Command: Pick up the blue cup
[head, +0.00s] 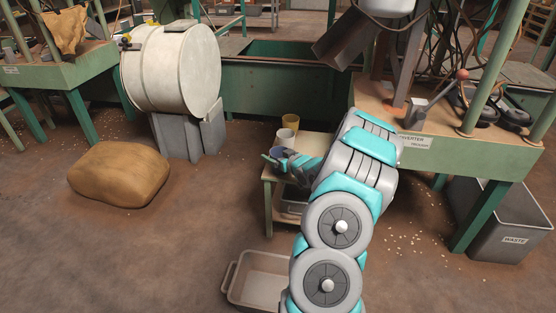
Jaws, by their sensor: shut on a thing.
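The blue cup (278,152) is at the front left of a small wooden table, mostly hidden by my gripper. My gripper (275,158) reaches it from the right and is shut on it. Only a small dark-blue part of the cup shows between the fingers. I cannot tell whether the cup still touches the table top. A white cup (285,137) stands just behind it, and a yellow cup (291,121) stands behind the white one.
The small table (268,176) is partly covered by my arm. A beige bin (262,277) lies on the floor in front. A green workbench (470,150) and a grey waste bin (512,222) stand right. A brown sack (118,174) and a white drum (172,67) are left. Floor between is open.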

